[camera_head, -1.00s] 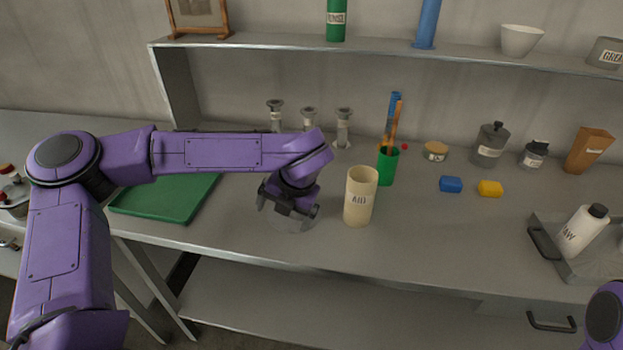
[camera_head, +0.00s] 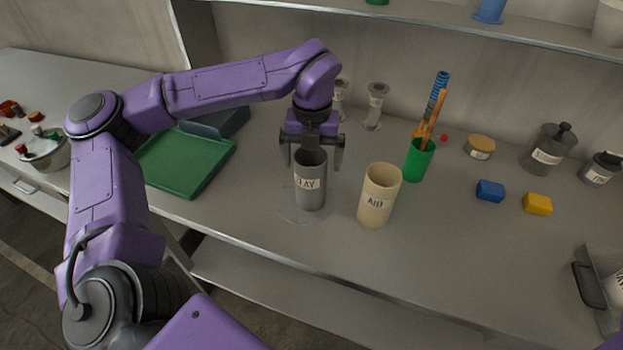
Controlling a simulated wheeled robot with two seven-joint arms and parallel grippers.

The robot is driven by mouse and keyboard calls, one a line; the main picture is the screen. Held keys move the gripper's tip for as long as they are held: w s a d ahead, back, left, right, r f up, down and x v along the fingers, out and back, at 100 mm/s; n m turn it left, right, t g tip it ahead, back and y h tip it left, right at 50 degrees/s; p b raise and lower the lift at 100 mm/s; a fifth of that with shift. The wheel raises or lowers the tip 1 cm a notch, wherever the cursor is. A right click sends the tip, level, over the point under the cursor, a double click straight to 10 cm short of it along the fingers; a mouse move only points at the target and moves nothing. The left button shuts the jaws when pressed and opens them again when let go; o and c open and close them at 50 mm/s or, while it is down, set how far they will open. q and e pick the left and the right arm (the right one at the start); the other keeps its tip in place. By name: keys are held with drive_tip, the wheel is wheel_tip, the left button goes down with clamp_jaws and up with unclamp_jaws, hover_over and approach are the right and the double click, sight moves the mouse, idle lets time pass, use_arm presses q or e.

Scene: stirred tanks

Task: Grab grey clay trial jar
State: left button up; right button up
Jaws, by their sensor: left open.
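The grey clay trial jar (camera_head: 311,193) stands upright on the bench, with a white label whose visible letters read "LAY". It seems to stand on a faint clear round disc (camera_head: 290,213). My left gripper (camera_head: 312,160) points down at the jar from behind and above. Its two fingers are spread apart, one at each side of the jar's rim. I cannot tell whether they touch the jar. My right gripper is out of view.
A cream jar labelled "AID" (camera_head: 379,197) stands close to the right. Behind it is a green cup (camera_head: 418,160) with tall tools. Blue (camera_head: 489,191) and yellow (camera_head: 538,204) blocks lie farther right. A green tray (camera_head: 185,163) lies left. A shelf (camera_head: 440,22) runs above.

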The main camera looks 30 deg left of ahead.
use_arm(q)
wheel_tip(320, 180, down, 4)
drive_tip(key=shift+s+a+r, duration=0.1)
drive_tip(key=shift+a+r, duration=0.05)
drive_tip(key=shift+r, duration=0.05)
drive_tip(key=c, duration=1.4)
